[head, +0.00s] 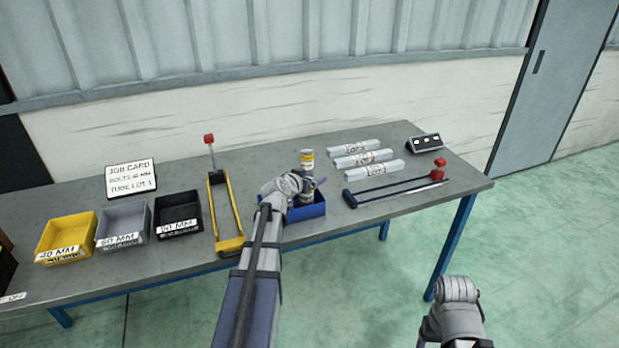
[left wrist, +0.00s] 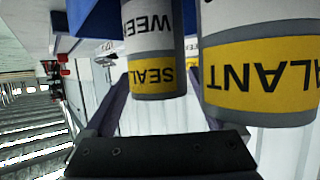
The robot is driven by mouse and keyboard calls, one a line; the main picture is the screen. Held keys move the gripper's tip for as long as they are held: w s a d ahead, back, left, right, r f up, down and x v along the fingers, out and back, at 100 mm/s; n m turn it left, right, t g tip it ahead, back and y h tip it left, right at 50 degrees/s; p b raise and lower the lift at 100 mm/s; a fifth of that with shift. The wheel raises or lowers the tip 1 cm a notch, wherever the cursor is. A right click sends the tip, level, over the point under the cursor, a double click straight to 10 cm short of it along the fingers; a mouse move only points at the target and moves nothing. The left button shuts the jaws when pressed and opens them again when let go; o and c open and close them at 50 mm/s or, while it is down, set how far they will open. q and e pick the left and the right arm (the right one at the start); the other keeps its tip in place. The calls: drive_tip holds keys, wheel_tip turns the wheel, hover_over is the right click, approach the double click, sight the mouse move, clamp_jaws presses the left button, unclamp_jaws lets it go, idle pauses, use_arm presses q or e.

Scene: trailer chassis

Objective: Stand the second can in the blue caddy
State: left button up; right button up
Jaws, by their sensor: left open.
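The blue caddy (head: 306,212) stands on the bench near its front edge, partly hidden behind my left gripper (head: 302,184). A can with a yellow band (head: 307,160) rises upright above the gripper in the head view; its lower part is partly covered. The left wrist view shows two cans side by side, a left one (left wrist: 153,72) and a larger-looking right one (left wrist: 262,75), both with yellow sealant bands. Blue caddy wall (left wrist: 92,16) shows at the upper left there. My left gripper is open close to the cans. My right gripper (head: 459,288) hangs off the bench; its jaws are unclear.
Yellow (head: 66,238), grey (head: 123,226) and black (head: 178,216) bins stand left. A yellow-framed tool (head: 226,215) lies left of the caddy. White blocks (head: 366,158), a dark long tool (head: 390,190) and a black box (head: 424,143) lie right. Some bench right of the caddy is clear.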

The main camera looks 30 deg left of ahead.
use_arm(q)
drive_tip(key=a+r+p+v, duration=0.1)
drive_tip(key=p+v, duration=0.4)
drive_tip(key=v, duration=0.7)
drive_tip(key=shift+d+p, duration=0.3)
drive_tip(key=shift+d, duration=0.15)
drive_tip(key=shift+d, duration=0.1)
drive_tip(key=s+d+f+m+g+h, duration=0.1)
drive_tip(key=d+f+m+g+h, duration=0.2)
drive_tip(key=d, duration=0.9)
drive_tip(key=s+d+f+m+g+h, duration=0.1)
drive_tip(key=s+d+f+g+h, duration=0.3)
drive_tip(key=d, duration=0.7)
drive_tip(key=s+d+f+g+y, duration=0.3)
drive_tip(key=s+d, duration=0.3)
drive_tip(key=s, duration=0.1)
drive_tip(key=s+d+f+g+y, duration=0.3)
drive_tip(key=s+d+y, duration=0.1)
drive_tip(key=s+d, duration=0.2)
drive_tip(key=shift+s+d+f+m+g, duration=0.15)
drive_tip(key=shift+s+d+m+g, duration=0.2)
drive_tip(key=shift+s+m+g, duration=0.1)
